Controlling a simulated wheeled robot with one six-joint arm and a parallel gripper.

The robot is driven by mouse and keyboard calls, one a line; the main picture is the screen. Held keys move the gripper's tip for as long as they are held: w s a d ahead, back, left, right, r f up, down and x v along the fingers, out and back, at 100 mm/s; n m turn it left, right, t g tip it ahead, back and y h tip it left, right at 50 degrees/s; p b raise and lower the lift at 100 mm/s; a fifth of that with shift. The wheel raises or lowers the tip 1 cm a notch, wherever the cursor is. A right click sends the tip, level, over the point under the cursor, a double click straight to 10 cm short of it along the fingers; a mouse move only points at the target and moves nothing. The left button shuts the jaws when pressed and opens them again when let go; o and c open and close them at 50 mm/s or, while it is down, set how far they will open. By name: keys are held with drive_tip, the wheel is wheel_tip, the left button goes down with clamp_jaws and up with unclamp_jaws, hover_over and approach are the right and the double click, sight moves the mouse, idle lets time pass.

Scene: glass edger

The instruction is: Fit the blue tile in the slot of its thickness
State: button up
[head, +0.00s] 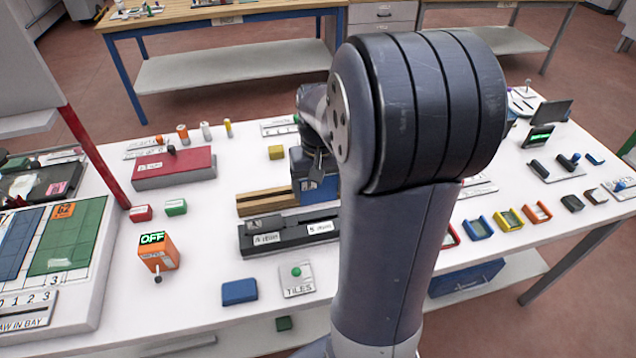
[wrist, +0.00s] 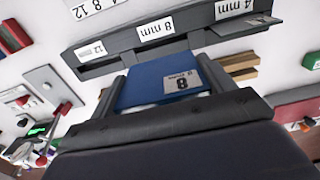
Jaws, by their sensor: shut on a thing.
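My gripper (wrist: 161,84) is shut on the blue tile (wrist: 150,88), which carries a white label reading 8. In the head view my gripper (head: 316,172) is partly hidden by my arm, with the blue tile (head: 318,191) below it. The dark slot rack (wrist: 190,42) has slots labelled 12, 8 mm and 4 mm. In the wrist view the tile's far edge is close to the rack, below the 8 mm label; I cannot tell whether they touch. A grey tile (wrist: 246,26) is at the 4 mm slot. The rack (head: 285,244) is partly behind my arm in the head view.
Wooden strips (head: 264,203) lie behind the rack. A blue block (head: 240,292) and the TILES pad (head: 297,283) lie in front of it. An orange OFF box (head: 158,252) stands left. Coloured frames (head: 508,218) lie right. Bare white table shows between these things.

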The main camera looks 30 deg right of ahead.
sight(319, 213)
drive_tip(key=shift+f+b, duration=3.2)
drive_tip(key=shift+f, duration=1.5)
drive_tip(key=o, duration=1.4)
drive_tip(key=shift+f, duration=0.1)
wheel_tip(319, 213, up, 11)
drive_tip(key=shift+s+f, duration=0.1)
drive_tip(key=shift+s, duration=0.05)
wheel_tip(319, 213, down, 11)
drive_tip(key=shift+r, duration=0.5)
